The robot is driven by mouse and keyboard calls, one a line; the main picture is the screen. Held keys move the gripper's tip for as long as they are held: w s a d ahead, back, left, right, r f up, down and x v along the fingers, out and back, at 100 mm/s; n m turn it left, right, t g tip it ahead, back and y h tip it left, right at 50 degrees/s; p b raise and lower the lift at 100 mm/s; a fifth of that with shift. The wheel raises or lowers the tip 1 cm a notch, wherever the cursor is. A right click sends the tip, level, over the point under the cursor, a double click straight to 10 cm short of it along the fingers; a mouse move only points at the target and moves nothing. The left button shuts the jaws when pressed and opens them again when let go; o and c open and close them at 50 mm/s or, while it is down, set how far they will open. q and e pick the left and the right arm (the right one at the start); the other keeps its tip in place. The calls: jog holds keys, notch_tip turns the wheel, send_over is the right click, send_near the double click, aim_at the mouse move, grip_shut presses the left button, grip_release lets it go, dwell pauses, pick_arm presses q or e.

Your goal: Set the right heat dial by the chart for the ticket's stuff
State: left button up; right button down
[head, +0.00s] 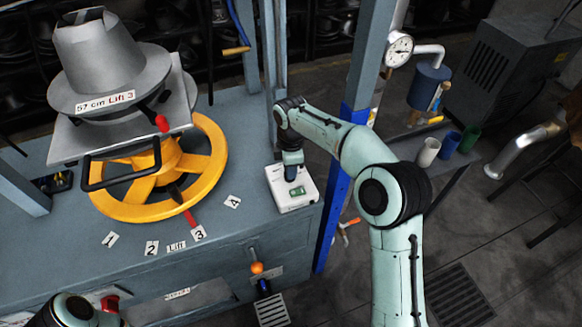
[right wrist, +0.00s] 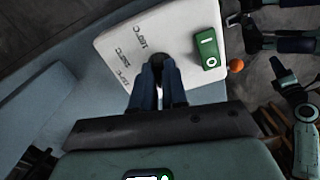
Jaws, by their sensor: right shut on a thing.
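The right heat dial (right wrist: 159,59) is a dark round knob on a white control box (head: 303,196). My right gripper (head: 291,174) comes down onto the box from above. In the right wrist view its blue-grey fingers (right wrist: 159,76) are shut on the dial and hide most of it. The box face (right wrist: 120,45) carries printed temperature marks along the dial's left side, turned and hard to read. The dial's pointer is hidden. A green switch marked I and O (right wrist: 208,47) sits beside the dial. No ticket or chart can be made out. My left gripper is out of view.
A grey hat block (head: 105,55) labelled "57 cm Lift 3" stands above a yellow handwheel (head: 212,150). The wheel's red pointer (head: 190,217) is near card 3. A blue-grey post (head: 350,140) rises close right of the box. An orange-knobbed lever (head: 257,267) is on the bench front.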

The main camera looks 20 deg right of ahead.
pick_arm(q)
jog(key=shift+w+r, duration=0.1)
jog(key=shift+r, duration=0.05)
pick_arm(e)
jog(key=m+p, duration=0.2)
jog(key=m, duration=0.3)
jog(key=shift+r, duration=0.1)
jog(key=m+p, duration=0.1)
jog(key=m, duration=0.4)
jog(key=shift+a+m, duration=0.15)
jog(key=shift+m, duration=0.15)
jog(key=m+p, duration=0.1)
jog(key=m, duration=0.5)
jog(key=shift+s+a, duration=0.1)
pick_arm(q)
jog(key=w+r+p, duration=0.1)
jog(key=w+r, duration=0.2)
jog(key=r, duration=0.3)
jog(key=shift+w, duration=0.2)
pick_arm(e)
jog(key=m, duration=0.6)
jog(key=shift+m, duration=0.4)
jog(key=c, duration=1.2)
grip_release()
jog(key=shift+o, duration=0.2)
